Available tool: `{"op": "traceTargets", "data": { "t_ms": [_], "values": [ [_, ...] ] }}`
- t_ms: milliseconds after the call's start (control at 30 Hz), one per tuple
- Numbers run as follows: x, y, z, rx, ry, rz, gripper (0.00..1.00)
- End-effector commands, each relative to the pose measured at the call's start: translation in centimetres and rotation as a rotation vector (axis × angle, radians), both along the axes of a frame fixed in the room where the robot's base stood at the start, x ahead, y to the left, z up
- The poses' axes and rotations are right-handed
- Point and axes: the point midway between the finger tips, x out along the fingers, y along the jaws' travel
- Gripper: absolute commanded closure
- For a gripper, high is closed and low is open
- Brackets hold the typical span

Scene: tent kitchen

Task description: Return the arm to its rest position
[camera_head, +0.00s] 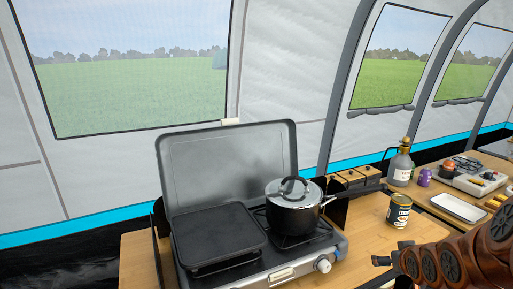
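My arm, copper-brown with dark round joint caps, reaches in from the lower right corner. The small dark parts at its left end look like my gripper (384,260), low in front of the wooden table (365,238). Its fingers are too small and too much overlapped by the arm to show whether they are open or shut. No held object can be made out.
A camping stove (262,268) with raised lid carries a griddle (218,237) and a lidded pot (294,216). A can (398,211) stands just behind my arm. A bottle (401,168), purple cup (425,177) and white tray (458,208) stand further right.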

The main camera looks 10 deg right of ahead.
Motion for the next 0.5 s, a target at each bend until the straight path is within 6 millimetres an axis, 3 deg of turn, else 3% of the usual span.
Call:
{"op": "traceTargets", "data": {
  "t_ms": [33, 267, 500],
  "values": [
    [-0.5, 1.8, 0.7, 0.001, 0.051, 0.01, 0.0],
    [-5.8, 8.7, 1.0, 0.042, 0.313, 0.018, 0.0],
    [-13.5, 16.1, 2.4, 0.098, 0.569, 0.037, 0.0]
  ]
}}
